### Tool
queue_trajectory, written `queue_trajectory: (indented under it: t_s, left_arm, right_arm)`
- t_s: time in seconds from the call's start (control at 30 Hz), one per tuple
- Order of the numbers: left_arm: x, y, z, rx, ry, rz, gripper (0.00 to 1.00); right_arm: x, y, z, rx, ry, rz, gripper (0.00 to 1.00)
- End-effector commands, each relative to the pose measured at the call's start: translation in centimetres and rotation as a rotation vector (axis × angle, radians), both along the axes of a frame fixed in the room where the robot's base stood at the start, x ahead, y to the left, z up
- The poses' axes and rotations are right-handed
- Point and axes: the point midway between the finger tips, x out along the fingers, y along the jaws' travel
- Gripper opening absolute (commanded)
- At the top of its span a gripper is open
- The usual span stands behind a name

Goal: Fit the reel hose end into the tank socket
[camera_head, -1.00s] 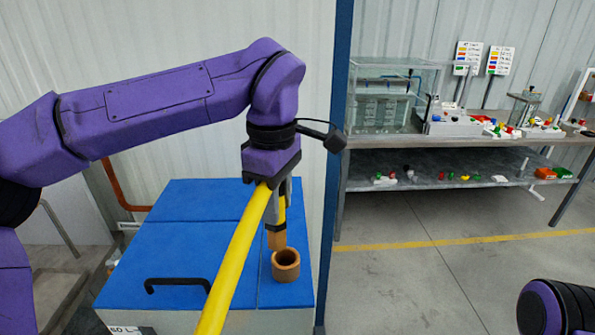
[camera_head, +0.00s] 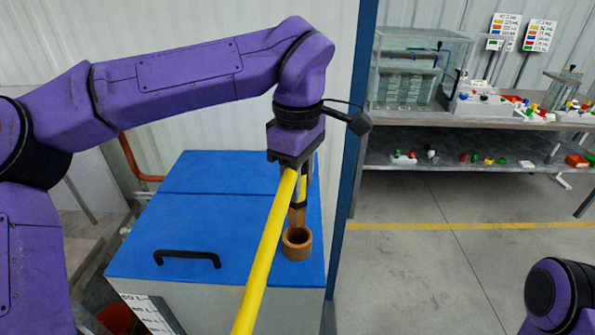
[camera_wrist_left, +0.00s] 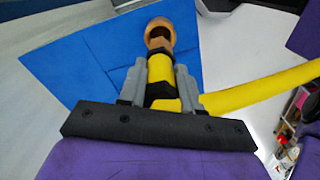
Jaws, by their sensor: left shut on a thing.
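My left gripper (camera_head: 299,192) is shut on the reel hose end, just above the blue tank. The hose end has a brown tip (camera_head: 297,216) pointing down and a yellow body (camera_wrist_left: 160,69) between the fingers in the left wrist view. The tank socket (camera_head: 297,247) is a brown upright ring with a dark opening on the lid. The tip lines up with the opening and overlaps its far rim in the head view. I cannot tell whether it is inside or just above. The socket also shows in the wrist view (camera_wrist_left: 159,23). My right gripper is out of view.
The yellow hose (camera_head: 262,270) runs from the gripper toward the bottom of the head view. A black handle (camera_head: 188,255) sits on the blue lid (camera_head: 225,220). A blue post (camera_head: 351,150) stands right of the tank. A bench (camera_head: 480,120) with parts is behind.

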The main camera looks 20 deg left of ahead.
Motion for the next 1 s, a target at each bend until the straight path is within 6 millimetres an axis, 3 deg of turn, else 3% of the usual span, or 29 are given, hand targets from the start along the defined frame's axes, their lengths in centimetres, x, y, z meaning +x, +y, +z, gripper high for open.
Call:
queue_trajectory:
  t_s: [0.1, 0.3, 1.0]
  left_arm:
    - [0.0, 0.0, -1.8, 0.0, 0.0, -0.002, 0.0]
    - [0.0, 0.0, -3.1, -0.001, -0.001, 0.0, 0.0]
    - [0.0, 0.0, -2.9, 0.0, -0.001, -0.001, 0.0]
  right_arm:
    - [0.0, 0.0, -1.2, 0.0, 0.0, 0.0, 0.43]
    - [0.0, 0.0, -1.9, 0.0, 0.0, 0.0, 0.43]
    - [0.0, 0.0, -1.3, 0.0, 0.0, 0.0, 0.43]
